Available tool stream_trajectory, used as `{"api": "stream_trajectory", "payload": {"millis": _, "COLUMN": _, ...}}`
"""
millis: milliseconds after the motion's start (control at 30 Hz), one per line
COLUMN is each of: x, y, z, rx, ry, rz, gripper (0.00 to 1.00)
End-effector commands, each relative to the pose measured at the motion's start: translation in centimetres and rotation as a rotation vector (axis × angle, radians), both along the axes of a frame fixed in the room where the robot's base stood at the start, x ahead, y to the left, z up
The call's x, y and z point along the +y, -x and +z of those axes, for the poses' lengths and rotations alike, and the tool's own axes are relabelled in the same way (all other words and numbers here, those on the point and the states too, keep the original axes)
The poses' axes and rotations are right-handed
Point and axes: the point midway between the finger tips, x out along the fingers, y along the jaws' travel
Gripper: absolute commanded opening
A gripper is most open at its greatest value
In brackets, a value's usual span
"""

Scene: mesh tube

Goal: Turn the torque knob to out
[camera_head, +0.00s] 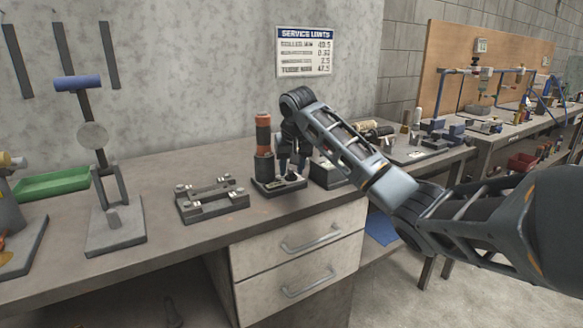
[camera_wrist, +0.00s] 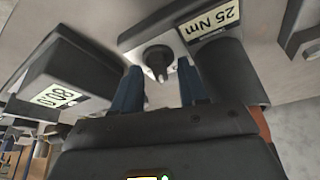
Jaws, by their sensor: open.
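The torque knob (camera_wrist: 157,56) is a small black dial with a raised grip, set on a grey base (camera_wrist: 130,36) in the wrist view. A label (camera_wrist: 213,22) reading 25 Nm lies beside it. In the head view, the dark base (camera_head: 272,187) stands on the bench with an upright orange and black cylinder (camera_head: 263,135); the knob itself is hard to make out there. My gripper (camera_head: 290,172) is over this base, pointing down. In the wrist view, its two blue fingers (camera_wrist: 159,72) are open, one on each side of the knob, with gaps visible.
A dark box (camera_wrist: 75,75) with a number label is close beside the base; it also shows in the head view (camera_head: 328,174). A grey clamp fixture (camera_head: 212,198) stands to the left, with a blue-topped stand (camera_head: 115,235) beyond it. Bare bench lies between them.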

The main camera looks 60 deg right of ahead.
Motion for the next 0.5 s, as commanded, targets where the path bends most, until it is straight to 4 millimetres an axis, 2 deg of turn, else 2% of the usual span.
{"api": "stream_trajectory", "payload": {"millis": 167, "x": -0.01, "y": 0.01, "z": -0.01, "rx": 0.000, "ry": 0.000, "rz": 0.000, "gripper": 0.43}}
{"api": "stream_trajectory", "payload": {"millis": 500, "x": 0.00, "y": 0.01, "z": 0.01, "rx": 0.000, "ry": 0.000, "rz": 0.000, "gripper": 0.11}}
